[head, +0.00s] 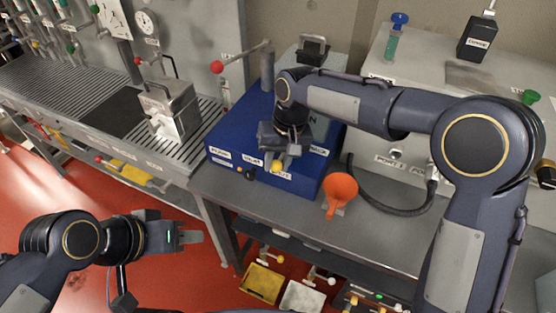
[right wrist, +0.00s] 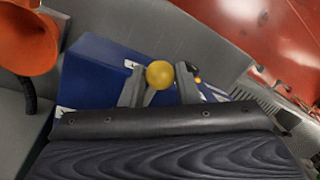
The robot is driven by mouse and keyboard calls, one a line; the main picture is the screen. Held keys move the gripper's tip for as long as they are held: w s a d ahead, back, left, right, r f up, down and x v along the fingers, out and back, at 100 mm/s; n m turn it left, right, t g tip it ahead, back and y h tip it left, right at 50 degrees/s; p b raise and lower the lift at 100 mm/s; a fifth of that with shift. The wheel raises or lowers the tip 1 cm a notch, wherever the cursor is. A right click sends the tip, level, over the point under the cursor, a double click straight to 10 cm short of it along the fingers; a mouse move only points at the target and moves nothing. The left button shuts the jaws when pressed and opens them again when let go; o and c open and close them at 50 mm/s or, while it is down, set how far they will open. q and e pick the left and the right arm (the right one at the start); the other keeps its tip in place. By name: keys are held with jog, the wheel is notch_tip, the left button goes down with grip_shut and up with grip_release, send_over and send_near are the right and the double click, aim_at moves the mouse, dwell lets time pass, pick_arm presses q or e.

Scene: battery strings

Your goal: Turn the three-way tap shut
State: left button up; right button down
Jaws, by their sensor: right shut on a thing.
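The blue box (head: 228,133) stands on the grey bench and carries several small white labels on its front and top edge. The tap's yellow ball knob (head: 277,166) shows at the front of this box, just above a label at the front edge. My right gripper (head: 281,158) reaches down over the box and is shut on the tap handle. In the right wrist view the yellow knob (right wrist: 160,74) sits between its two fingers (right wrist: 160,88). The tap body is mostly hidden by my gripper. My left gripper (head: 192,237) is low at the left over the red floor, holding nothing visible.
An orange funnel (head: 341,188) stands close to the box's right side, with a black hose (head: 385,209) beyond it. Yellow and white bins (head: 262,283) sit below the bench.

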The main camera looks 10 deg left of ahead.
jog(key=c, duration=1.1)
grip_release()
jog(key=shift+r, duration=0.1)
notch_tip(320, 180, up, 8)
jog(key=d, duration=0.1)
jog(key=shift+w+d+f, duration=0.2)
jog(key=shift+w, duration=0.05)
